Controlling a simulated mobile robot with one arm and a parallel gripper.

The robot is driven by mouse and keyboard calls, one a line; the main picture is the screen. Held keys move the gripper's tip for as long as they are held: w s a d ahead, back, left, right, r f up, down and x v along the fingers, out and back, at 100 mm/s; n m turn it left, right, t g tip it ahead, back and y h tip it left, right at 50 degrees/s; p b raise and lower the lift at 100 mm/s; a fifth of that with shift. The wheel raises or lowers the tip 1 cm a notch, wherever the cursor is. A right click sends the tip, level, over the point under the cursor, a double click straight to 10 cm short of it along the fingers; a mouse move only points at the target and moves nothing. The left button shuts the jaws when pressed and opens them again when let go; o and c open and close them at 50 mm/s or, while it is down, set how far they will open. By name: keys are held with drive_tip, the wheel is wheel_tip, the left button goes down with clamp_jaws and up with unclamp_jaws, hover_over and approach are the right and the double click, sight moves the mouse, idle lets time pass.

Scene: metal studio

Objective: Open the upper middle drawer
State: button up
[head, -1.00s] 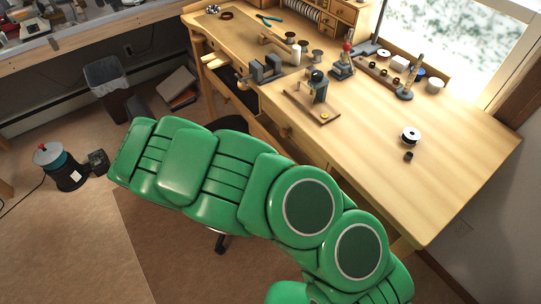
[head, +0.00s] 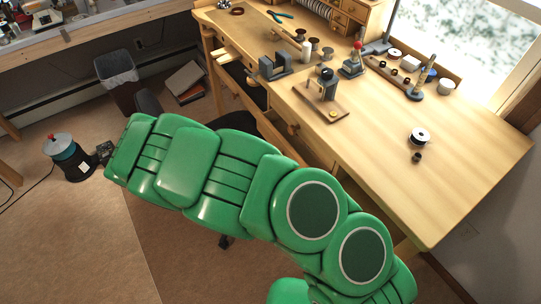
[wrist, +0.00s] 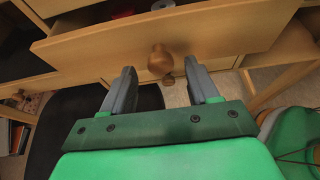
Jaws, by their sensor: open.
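A wooden drawer front (wrist: 215,32) with a round wooden knob (wrist: 160,61) fills the upper part of the wrist view. Space behind its top edge shows, with a small white and red thing inside, so this drawer appears partly open. My gripper (wrist: 161,76) is open, its two grey fingers reaching toward the knob, one to each side. I cannot tell whether they touch it. In the head view, my green arm hides the gripper and much of the workbench (head: 465,175) front. One drawer knob (head: 293,129) shows there beside the arm.
Another knob (wrist: 168,80) shows lower, behind the first. A dark stool (wrist: 75,125) stands below the bench. Tools and a black-and-white spool (head: 420,136) lie on the benchtop. A waste bin (head: 118,75) and a dark canister (head: 68,160) stand on the floor at left.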

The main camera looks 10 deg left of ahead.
wheel_tip(320, 180, up, 7)
idle(0.6)
drive_tip(key=shift+a+r, duration=0.1)
